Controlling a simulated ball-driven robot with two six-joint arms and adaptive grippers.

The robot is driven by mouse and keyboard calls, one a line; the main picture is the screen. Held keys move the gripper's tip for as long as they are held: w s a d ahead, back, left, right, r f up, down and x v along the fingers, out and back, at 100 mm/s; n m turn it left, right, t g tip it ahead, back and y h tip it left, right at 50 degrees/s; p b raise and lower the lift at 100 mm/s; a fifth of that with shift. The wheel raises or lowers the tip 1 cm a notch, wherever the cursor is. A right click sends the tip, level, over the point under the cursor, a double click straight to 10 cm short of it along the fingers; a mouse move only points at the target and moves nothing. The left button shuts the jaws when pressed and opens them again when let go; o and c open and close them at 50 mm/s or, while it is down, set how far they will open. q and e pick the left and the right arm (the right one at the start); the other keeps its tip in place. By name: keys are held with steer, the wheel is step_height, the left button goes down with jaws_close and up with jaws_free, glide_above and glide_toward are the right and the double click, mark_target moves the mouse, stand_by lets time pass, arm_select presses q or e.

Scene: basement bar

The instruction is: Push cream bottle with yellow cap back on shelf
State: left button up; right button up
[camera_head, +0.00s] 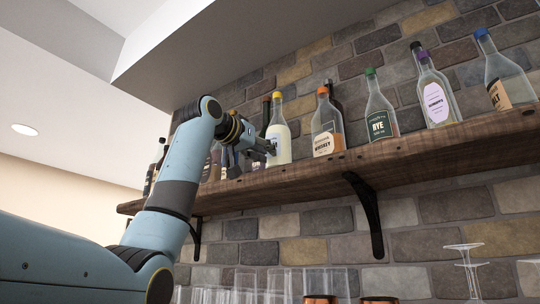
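The cream bottle with the yellow cap (278,137) stands upright on the wooden shelf (300,171), left of the orange-capped whiskey bottle. My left arm reaches up from the lower left. My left gripper (266,147) is at the cream bottle's left side, with its fingertips overlapping the bottle's label area. I cannot tell whether they touch it. The fingers are small and seen from an angle, so their opening is unclear. My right gripper is not in view.
The whiskey bottle (326,126), green-capped rye bottle (378,112) and other bottles stand along the shelf to the right. Dark bottles are partly hidden behind my arm. A brick wall (420,207) backs the shelf. Glasses (466,262) and copper cups (379,299) show below.

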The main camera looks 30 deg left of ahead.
mark_target(276, 159)
arm_select(q)
steer(key=shift+w, duration=0.4)
steer(key=shift+w, duration=0.2)
steer(key=shift+w+d, duration=0.1)
steer(key=shift+w, duration=0.55)
steer(key=shift+w, duration=0.1)
steer(key=shift+w+d, duration=0.2)
steer(key=shift+w, duration=1.7)
steer(key=shift+s+a+f+b, duration=0.1)
steer(key=shift+s+f+b, duration=0.05)
steer(key=shift+s+b, duration=0.5)
steer(key=s+b, duration=0.5)
steer(key=s, duration=0.5)
steer(key=shift+s+a+b, duration=0.3)
steer(key=shift+s+a, duration=0.05)
steer(key=shift+a, duration=0.05)
